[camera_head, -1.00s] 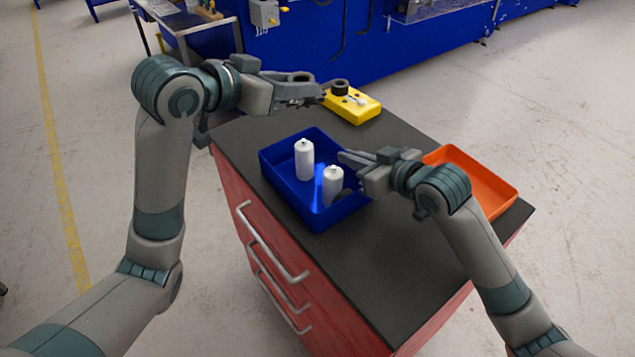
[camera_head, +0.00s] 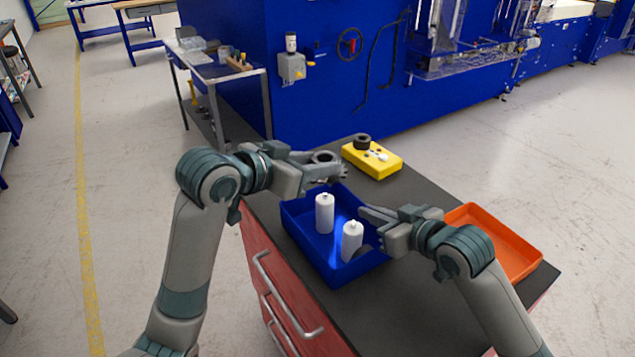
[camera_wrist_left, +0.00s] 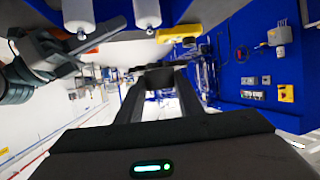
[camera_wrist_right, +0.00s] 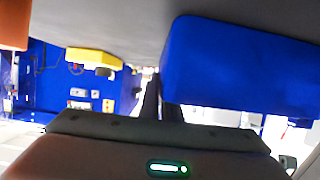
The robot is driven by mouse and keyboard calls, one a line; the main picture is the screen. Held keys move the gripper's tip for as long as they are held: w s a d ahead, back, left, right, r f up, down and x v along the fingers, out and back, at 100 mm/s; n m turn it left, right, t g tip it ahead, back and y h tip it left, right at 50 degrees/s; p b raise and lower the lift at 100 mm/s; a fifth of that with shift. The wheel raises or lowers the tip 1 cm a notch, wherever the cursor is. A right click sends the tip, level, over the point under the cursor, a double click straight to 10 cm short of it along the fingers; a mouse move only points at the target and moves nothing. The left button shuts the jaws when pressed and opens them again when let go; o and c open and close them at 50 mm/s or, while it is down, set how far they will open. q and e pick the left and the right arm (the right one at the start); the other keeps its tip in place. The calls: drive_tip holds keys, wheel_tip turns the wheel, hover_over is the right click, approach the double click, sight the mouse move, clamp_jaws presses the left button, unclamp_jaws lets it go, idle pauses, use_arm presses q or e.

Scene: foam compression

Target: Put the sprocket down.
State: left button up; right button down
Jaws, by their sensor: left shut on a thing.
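My left gripper (camera_head: 338,172) is shut on a dark, ring-like part, the sprocket (camera_head: 325,157), and holds it above the far edge of the blue bin (camera_head: 298,236). The fingers hide part of it. In the left wrist view a dark piece (camera_wrist_left: 155,78) spans the space between the spread fingertips. My right gripper (camera_head: 366,214) is over the right side of the blue bin, beside a white bottle, and looks empty. Its fingers (camera_wrist_right: 161,95) lie close together in the right wrist view.
Two white bottles (camera_head: 325,213) (camera_head: 352,241) stand in the blue bin. A yellow block (camera_head: 372,163) carrying a black ring (camera_head: 362,141) and small pale parts is at the back. An orange tray (camera_head: 495,240) is at the right. The dark top (camera_head: 400,300) is clear in front.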

use_arm(q)
drive_tip(key=shift+f, duration=2.05)
drive_tip(key=shift+f, duration=0.6)
drive_tip(key=o, duration=1.3)
drive_tip(key=v, duration=0.8)
drive_tip(key=r+v, duration=0.1)
drive_tip(key=v, duration=0.3)
